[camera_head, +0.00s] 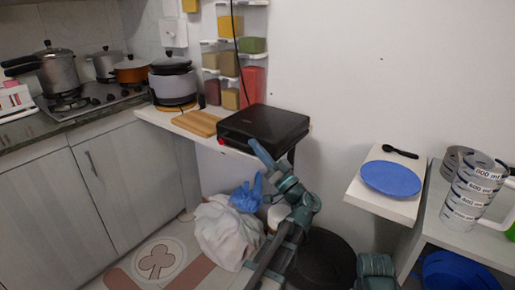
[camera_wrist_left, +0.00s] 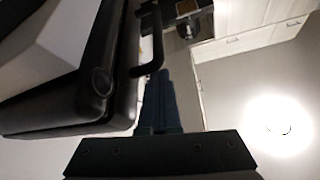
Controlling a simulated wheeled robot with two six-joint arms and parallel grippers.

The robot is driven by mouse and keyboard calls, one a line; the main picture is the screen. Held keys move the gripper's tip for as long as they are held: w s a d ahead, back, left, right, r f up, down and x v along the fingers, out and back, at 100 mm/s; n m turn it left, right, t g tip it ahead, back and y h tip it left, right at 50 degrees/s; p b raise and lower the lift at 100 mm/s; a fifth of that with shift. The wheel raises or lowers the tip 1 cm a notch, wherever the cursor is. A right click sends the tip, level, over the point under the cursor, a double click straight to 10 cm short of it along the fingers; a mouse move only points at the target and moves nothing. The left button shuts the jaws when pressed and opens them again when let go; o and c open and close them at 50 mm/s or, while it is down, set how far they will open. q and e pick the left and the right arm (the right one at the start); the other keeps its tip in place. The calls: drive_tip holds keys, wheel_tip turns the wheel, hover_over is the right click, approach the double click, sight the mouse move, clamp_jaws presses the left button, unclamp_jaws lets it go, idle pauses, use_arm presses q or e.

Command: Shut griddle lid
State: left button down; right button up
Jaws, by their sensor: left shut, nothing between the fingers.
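The black griddle (camera_head: 268,122) sits on a narrow white shelf in the head view. Its lid (camera_head: 265,118) looks flat and down over the base. I see no clear gap, but cannot tell if it is fully shut. My left gripper (camera_head: 254,145) is at the griddle's front edge, pointing up at it, with its fingers together and empty. In the left wrist view, the black griddle (camera_wrist_left: 85,85) fills the left side. A black handle (camera_wrist_left: 153,45) is just ahead of the blue fingertips (camera_wrist_left: 158,78); I cannot tell whether they touch.
A wooden board (camera_head: 196,123) and a rice cooker (camera_head: 173,82) stand left of the griddle. Spice dispensers (camera_head: 230,62) hang on the wall behind. A white shelf with a blue plate (camera_head: 391,178) is at right. Bags (camera_head: 228,230) lie on the floor below.

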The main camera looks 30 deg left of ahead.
use_arm(q)
drive_tip(key=shift+s+f, duration=0.25)
drive_tip(key=shift+f, duration=0.2)
drive_tip(key=shift+r, duration=0.1)
drive_tip(key=r+p, duration=0.2)
drive_tip(key=r, duration=0.1)
drive_tip(key=w+d+r+p, duration=0.1)
drive_tip(key=p, duration=0.1)
drive_tip(key=shift+r, duration=0.2)
drive_tip(key=b+v, duration=0.5)
drive_tip(key=v, duration=0.5)
drive_tip(key=shift+w, duration=0.25)
drive_tip(key=shift+f, duration=0.15)
